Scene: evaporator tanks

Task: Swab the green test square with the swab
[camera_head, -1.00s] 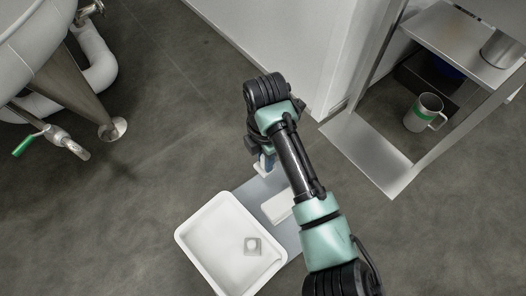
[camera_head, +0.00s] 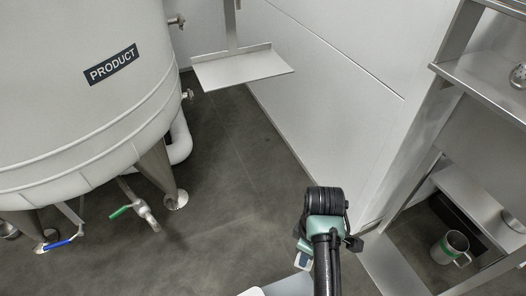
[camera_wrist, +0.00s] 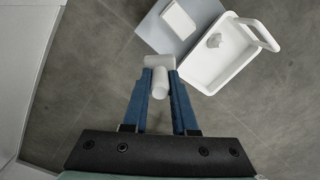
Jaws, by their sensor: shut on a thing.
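My gripper (camera_wrist: 160,84) shows in the wrist view with its two blue fingers shut on a white piece with a rounded body and a crosswise end, which looks like the swab (camera_wrist: 160,63). The swab is clear of the floor and apart from the tray. In the head view my arm's end is at the bottom, and its fingers are mostly hidden. I see no green test square in either view now.
A white tray (camera_wrist: 205,88) with a small pale item (camera_wrist: 214,41) stands beside a white block (camera_wrist: 178,20) on a grey plate (camera_wrist: 152,38).

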